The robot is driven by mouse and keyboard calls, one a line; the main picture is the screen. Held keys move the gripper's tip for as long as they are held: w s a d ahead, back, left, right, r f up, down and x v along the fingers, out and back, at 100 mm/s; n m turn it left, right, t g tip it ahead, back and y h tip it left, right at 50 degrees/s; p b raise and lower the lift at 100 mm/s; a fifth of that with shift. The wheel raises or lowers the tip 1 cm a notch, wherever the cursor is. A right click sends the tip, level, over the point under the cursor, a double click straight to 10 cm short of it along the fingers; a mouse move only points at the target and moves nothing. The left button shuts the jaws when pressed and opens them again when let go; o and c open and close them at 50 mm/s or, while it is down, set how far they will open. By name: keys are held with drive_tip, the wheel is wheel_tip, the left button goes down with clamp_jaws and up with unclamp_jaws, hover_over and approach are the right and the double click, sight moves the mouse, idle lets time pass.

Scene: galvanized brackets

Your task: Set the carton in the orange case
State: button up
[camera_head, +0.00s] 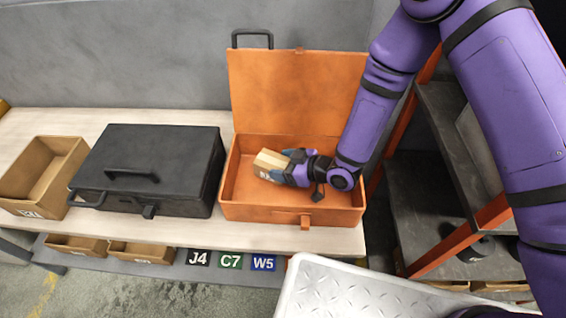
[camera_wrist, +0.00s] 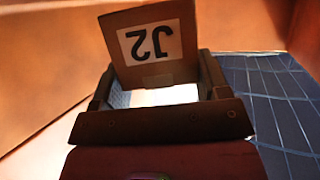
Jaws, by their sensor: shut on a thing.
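The orange case (camera_head: 245,205) stands open on the bench, its lid (camera_head: 295,90) tilted up at the back. The carton (camera_head: 268,158) is a small tan cardboard box, over the left part of the case's interior. My gripper (camera_head: 282,165) reaches in from the right and is shut on the carton. In the wrist view the carton (camera_wrist: 152,72) sits between the fingers, with a white label reading J2 upside down. Orange walls surround it there. I cannot tell whether the carton touches the case floor.
A closed black case (camera_head: 150,150) stands left of the orange case. An open cardboard bin (camera_head: 45,175) is at the far left. Smaller bins (camera_head: 142,252) sit below the bench, beside J4, C7 and W5 signs (camera_head: 230,261). A grey shelf rack (camera_head: 440,190) stands right.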

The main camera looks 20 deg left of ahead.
drive_tip(key=shift+f, duration=0.15)
drive_tip(key=o, duration=1)
drive_tip(key=shift+r, duration=0.6)
drive_tip(key=v, duration=0.7)
drive_tip(key=shift+d+r, duration=0.15)
drive_tip(key=shift+d, duration=0.1)
